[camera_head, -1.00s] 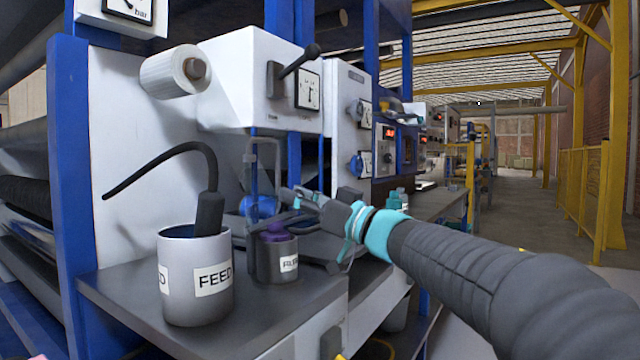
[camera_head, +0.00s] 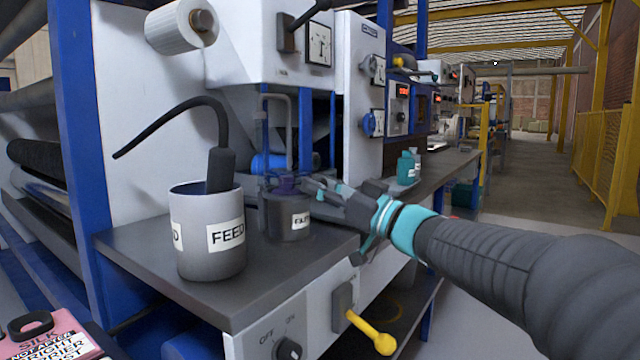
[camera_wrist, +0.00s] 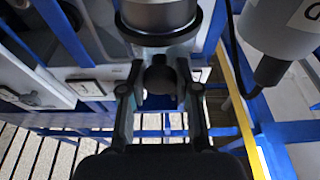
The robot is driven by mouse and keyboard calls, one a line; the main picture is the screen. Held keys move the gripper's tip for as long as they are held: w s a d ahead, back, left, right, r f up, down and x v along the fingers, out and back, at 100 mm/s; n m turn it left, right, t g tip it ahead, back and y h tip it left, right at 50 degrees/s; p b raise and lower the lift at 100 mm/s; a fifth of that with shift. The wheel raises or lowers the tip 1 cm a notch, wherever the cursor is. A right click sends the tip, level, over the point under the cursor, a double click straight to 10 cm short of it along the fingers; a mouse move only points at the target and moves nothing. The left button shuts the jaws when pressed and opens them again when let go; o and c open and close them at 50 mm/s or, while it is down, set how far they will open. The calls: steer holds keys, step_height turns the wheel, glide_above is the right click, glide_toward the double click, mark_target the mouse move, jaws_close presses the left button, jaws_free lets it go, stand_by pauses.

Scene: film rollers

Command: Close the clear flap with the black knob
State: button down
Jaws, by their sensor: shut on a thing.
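My gripper (camera_head: 305,186) reaches in from the right, at the blue-framed opening of the white machine, just above the dark labelled pot (camera_head: 285,222). In the wrist view my gripper (camera_wrist: 160,85) has a finger on each side of the round black knob (camera_wrist: 158,76) and is shut on it. The clear flap is hard to make out in both views; its angle cannot be told. The knob is not clearly visible in the head view, where the fingers and pot crowd it. A blue roller (camera_head: 270,162) shows behind the opening.
A grey FEED pot (camera_head: 195,258) with a black hose stands on the dark bench (camera_head: 130,252), left of the dark pot. A yellow-knobbed lever (camera_head: 372,335) juts from the bench front. The right aisle is open floor.

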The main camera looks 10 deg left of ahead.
steer(key=shift+f, duration=0.3)
steer(key=c, duration=0.9)
jaws_free()
steer(key=shift+w, duration=0.1)
steer(key=shift+c, duration=0.2)
steer(key=shift+o, duration=0.5)
steer(key=shift+r, duration=0.1)
steer(key=v, duration=1.2)
